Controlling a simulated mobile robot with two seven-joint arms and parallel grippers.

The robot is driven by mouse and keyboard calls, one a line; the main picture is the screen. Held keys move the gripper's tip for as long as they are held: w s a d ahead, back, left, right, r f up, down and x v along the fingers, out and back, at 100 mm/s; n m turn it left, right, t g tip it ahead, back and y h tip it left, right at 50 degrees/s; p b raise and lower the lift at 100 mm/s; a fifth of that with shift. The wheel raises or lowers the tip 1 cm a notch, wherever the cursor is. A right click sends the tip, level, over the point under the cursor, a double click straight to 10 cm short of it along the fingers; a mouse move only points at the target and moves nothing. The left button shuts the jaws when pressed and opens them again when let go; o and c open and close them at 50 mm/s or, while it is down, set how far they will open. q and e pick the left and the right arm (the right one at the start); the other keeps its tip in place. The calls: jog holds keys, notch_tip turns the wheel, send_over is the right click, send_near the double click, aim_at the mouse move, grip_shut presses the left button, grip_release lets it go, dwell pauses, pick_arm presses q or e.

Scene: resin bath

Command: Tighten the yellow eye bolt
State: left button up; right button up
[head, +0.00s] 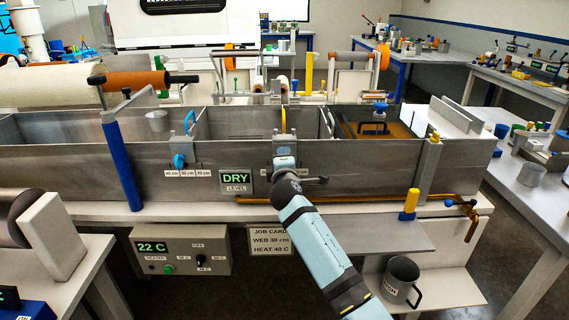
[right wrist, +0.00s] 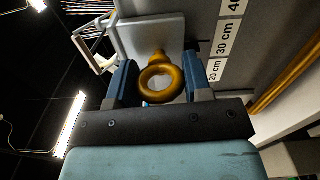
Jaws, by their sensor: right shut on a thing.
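The yellow eye bolt (right wrist: 160,98) shows in the right wrist view as a ring on a short neck, in front of a pale grey block (right wrist: 152,35). My right gripper (right wrist: 160,85) is shut on it, with one blue finger on each side of the ring. In the head view my right gripper (head: 286,166) is at the front wall of the metal bath, beside the DRY level display, and hides the eye bolt. My left gripper is not in view.
The metal bath (head: 220,190) spans the middle. A scale strip (right wrist: 224,38) runs beside the eye bolt. A blue knob (head: 179,161) sits on the wall to the left. A yellow-and-blue post (head: 410,204) and a grey mug (head: 401,279) are at the right.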

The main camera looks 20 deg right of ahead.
jog(key=shift+m, duration=0.4)
jog(key=o, duration=0.9)
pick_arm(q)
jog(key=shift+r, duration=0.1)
pick_arm(e)
jog(key=shift+s+a, duration=0.1)
pick_arm(q)
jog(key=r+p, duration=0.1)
jog(key=p, duration=0.3)
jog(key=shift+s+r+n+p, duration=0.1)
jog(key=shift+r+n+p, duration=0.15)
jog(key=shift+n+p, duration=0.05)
pick_arm(e)
jog(key=v, duration=1.3)
jog(key=shift+s, duration=0.3)
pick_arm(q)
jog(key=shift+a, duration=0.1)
